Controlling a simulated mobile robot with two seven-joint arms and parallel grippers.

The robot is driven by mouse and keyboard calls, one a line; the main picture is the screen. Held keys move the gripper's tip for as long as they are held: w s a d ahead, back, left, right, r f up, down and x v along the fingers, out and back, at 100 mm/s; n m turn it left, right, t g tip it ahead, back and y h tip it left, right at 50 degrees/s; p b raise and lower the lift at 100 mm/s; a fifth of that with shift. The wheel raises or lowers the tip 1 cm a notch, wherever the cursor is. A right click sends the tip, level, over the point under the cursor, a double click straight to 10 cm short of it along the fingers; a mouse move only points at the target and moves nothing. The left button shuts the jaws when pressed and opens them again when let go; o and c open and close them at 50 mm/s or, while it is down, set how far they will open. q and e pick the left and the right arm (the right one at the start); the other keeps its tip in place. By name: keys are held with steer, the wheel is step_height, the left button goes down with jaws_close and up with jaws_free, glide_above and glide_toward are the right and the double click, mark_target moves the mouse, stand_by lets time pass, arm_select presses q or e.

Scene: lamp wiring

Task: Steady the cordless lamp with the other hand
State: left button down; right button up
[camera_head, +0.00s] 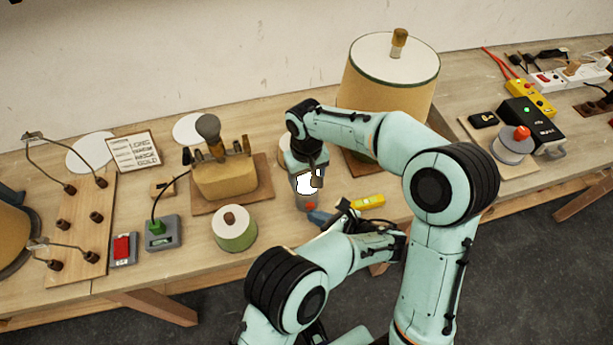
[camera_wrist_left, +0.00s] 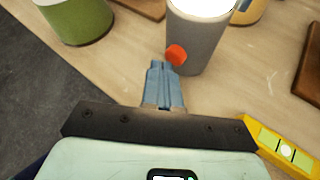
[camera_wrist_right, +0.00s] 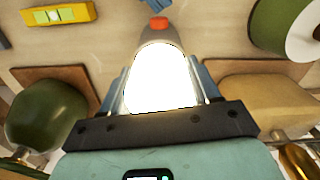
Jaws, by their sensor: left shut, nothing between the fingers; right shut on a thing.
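The cordless lamp is a grey cylinder with a glowing white top and a red-orange button. It stands upright on the bench, partly covered in the head view (camera_head: 308,201). My right gripper (camera_wrist_right: 160,82) reaches down from above and is shut on the lamp's glowing upper part (camera_wrist_right: 160,65), one blue finger on each side. My left gripper (camera_head: 320,217) is low in front of the lamp. In the left wrist view its blue fingers (camera_wrist_left: 160,68) are together and empty, with their tips beside the button and lower grey body (camera_wrist_left: 192,42); I cannot tell whether they touch.
A yellow spirit level (camera_head: 368,202) lies right of the lamp. A green and white round thing (camera_head: 234,232) stands to the left. A large lampshade (camera_head: 390,80) stands behind. The bench's front edge is close to my left gripper.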

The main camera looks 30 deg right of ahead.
steer(key=shift+s+f, duration=0.1)
steer(key=shift+f, duration=0.05)
arm_select(q)
steer(key=s+a, duration=0.1)
steer(key=s, duration=0.5)
steer(key=shift+a, duration=0.2)
arm_select(e)
steer(key=o, duration=1.3)
steer(key=shift+c, duration=0.2)
arm_select(q)
steer(key=shift+w, duration=0.1)
arm_select(e)
steer(key=shift+r, duration=0.2)
